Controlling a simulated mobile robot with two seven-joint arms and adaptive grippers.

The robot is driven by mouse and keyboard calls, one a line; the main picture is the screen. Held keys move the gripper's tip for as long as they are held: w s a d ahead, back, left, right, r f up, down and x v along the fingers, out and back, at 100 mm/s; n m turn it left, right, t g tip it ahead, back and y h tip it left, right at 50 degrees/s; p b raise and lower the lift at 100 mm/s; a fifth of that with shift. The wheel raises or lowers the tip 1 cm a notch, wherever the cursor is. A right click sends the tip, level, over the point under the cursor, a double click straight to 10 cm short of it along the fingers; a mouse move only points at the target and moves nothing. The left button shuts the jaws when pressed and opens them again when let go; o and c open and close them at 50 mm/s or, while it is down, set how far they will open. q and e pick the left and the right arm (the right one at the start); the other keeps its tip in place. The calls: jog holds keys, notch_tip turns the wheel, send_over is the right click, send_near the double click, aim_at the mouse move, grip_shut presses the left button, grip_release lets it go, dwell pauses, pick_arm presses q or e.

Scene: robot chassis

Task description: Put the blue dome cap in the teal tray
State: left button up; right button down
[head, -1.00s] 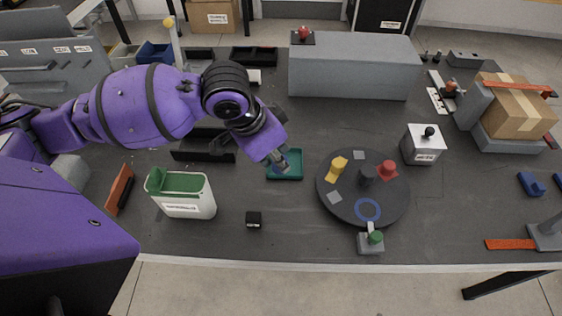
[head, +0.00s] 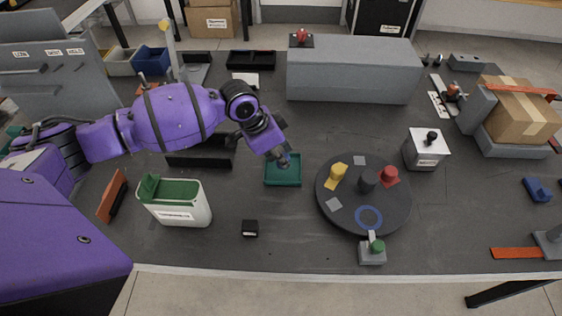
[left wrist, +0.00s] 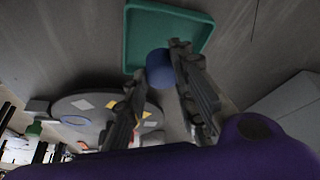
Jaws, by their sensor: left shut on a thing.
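The blue dome cap (left wrist: 160,68) is held between the fingers of my left gripper (left wrist: 156,75) in the left wrist view. My left gripper is shut on it. The teal tray (left wrist: 184,17) lies just beyond the cap there, and the cap overlaps its near edge in the picture. In the head view the left gripper (head: 284,161) is over the far part of the teal tray (head: 283,181), near its back edge. The cap is hard to make out in that view. Whether it touches the tray cannot be told. My right gripper is not in view.
A round turntable (head: 348,214) with yellow, dark and red pieces and a blue ring stands right of the tray. A white bin (head: 182,213) and a small black block (head: 250,228) are left and front. A long grey box (head: 352,80) stands behind.

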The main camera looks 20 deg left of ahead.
pick_arm(q)
jog(key=shift+w+f, duration=0.2)
jog(key=shift+f, duration=1.6)
jog(key=shift+f, duration=0.15)
jog(key=o, duration=0.9)
jog(key=shift+o, duration=0.2)
jog(key=v, duration=1.2)
jog(key=shift+p, duration=0.3)
